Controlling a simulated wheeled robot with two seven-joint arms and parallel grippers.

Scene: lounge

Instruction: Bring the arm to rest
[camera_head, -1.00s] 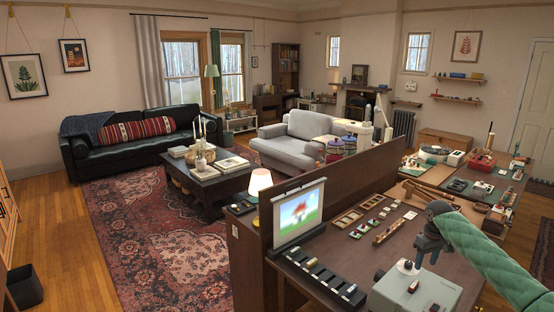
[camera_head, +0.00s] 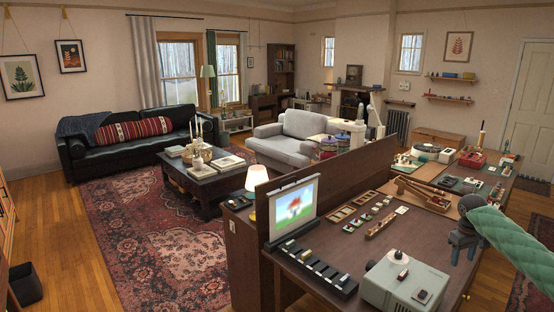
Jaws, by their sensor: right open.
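My right arm, in a green quilted sleeve, comes in from the right edge in the head view. My right gripper (camera_head: 463,247) is dark, points down and hangs over the right part of the brown desk (camera_head: 330,243). It is open, and nothing shows between its fingers. It is to the right of the pale grey machine (camera_head: 375,287) and apart from it. My left gripper is not in view.
A small projection screen (camera_head: 292,210) and a black slotted strip (camera_head: 318,268) stand on the desk's left side. Small trays (camera_head: 370,205) and wooden pieces lie at its back. A side table with a red basket (camera_head: 472,158) is behind.

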